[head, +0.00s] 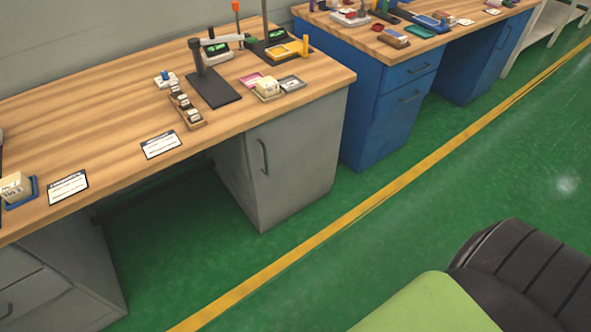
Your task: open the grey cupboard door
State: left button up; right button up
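The grey cupboard door (298,160) is under the right end of the near wooden workbench in the head view. It looks shut, flush with the cupboard's front. A dark curved vertical handle (264,157) is on the door's left side. The cupboard's plain grey side faces the open leg space to its left. Neither of my grippers shows in this view, so whether they are open or shut is hidden.
The wooden benchtop (90,95) carries stands, small trays and cards. A grey drawer unit (50,280) is under its left end. A blue cabinet (375,115) stands right of the cupboard.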

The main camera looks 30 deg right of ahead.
aim_at(293, 155)
jog(key=z, duration=0.7)
jog(key=i+l+z, duration=0.25)
jog(key=z, duration=0.15)
jog(key=i+l+z, duration=0.1)
jog(key=i+z, duration=0.35)
jog(key=k, duration=0.05)
